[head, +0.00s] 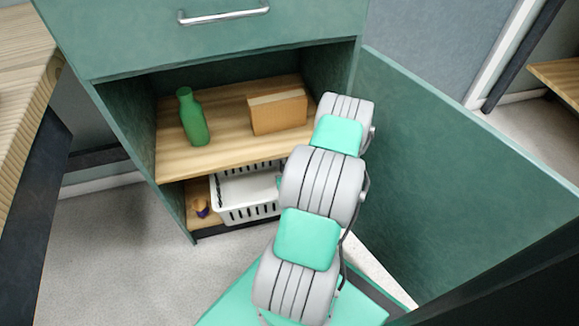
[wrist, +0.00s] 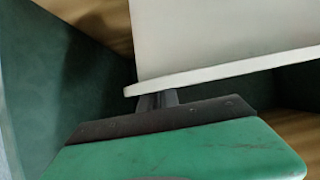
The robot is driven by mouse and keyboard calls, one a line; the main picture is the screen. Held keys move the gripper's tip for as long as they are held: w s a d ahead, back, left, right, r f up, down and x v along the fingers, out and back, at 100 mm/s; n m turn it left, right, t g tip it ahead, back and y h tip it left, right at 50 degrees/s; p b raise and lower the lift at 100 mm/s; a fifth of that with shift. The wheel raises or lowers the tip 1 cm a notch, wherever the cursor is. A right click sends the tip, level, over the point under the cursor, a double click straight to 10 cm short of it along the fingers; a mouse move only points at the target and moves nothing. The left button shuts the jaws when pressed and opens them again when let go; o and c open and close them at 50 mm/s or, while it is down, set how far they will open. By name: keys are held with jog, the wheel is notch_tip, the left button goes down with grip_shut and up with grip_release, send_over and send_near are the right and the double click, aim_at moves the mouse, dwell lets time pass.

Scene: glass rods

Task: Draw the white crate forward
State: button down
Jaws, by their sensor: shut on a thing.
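The white crate (head: 245,210) with slotted sides sits in the lower compartment of the green cabinet, its front close to the compartment's front edge. My arm covers its right part in the head view. In the wrist view the crate's plain white wall and rim (wrist: 225,70) fill the upper right. My gripper (wrist: 158,100) shows there with its dark fingers at the rim, shut on the crate. The fingertips are partly hidden by the rim. In the head view my gripper is mostly hidden behind my arm.
A green bottle (head: 192,118) and a brown box (head: 277,111) stand on the wooden shelf (head: 215,148) above the crate. The green cabinet door (head: 450,170) stands open at right. The floor (head: 130,250) at front left is clear.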

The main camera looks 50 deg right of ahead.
jog(key=shift+s, duration=0.2)
jog(key=c, duration=1.5)
grip_release()
jog(key=p+v, duration=0.2)
jog(key=v, duration=0.5)
jog(key=shift+s+a+r, duration=0.15)
jog(key=shift+s+a, duration=0.15)
